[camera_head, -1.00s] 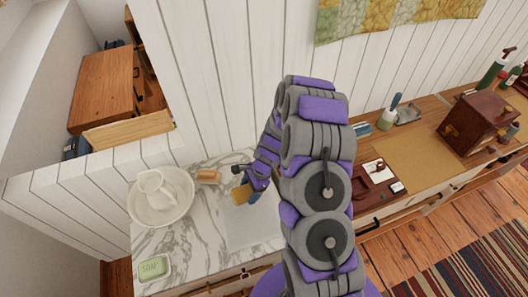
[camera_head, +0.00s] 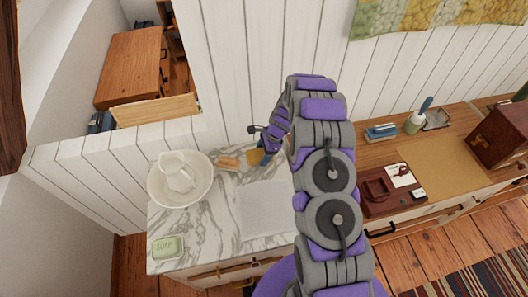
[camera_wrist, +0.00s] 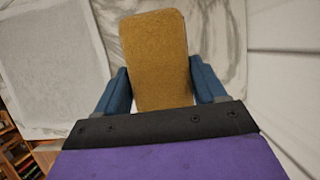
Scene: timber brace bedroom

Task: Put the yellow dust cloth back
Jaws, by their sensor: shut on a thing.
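The yellow dust cloth (camera_wrist: 155,55) is a flat mustard-coloured piece between the two blue fingers of my gripper (camera_wrist: 160,85) in the wrist view. My gripper is shut on it. In the head view the cloth (camera_head: 255,157) shows small at the tip of my gripper (camera_head: 264,156), over the back of the marble top (camera_head: 210,225) near the wall. I cannot tell whether the cloth touches the marble. My arm hides part of the counter to the right.
A pale grey mat (camera_head: 268,208) lies on the marble, bare. A wooden brush (camera_head: 228,163) is left of the cloth. A white basin with a pitcher (camera_head: 176,172) stands further left, with green soap (camera_head: 167,247) at front. The plank wall (camera_head: 250,70) rises close behind.

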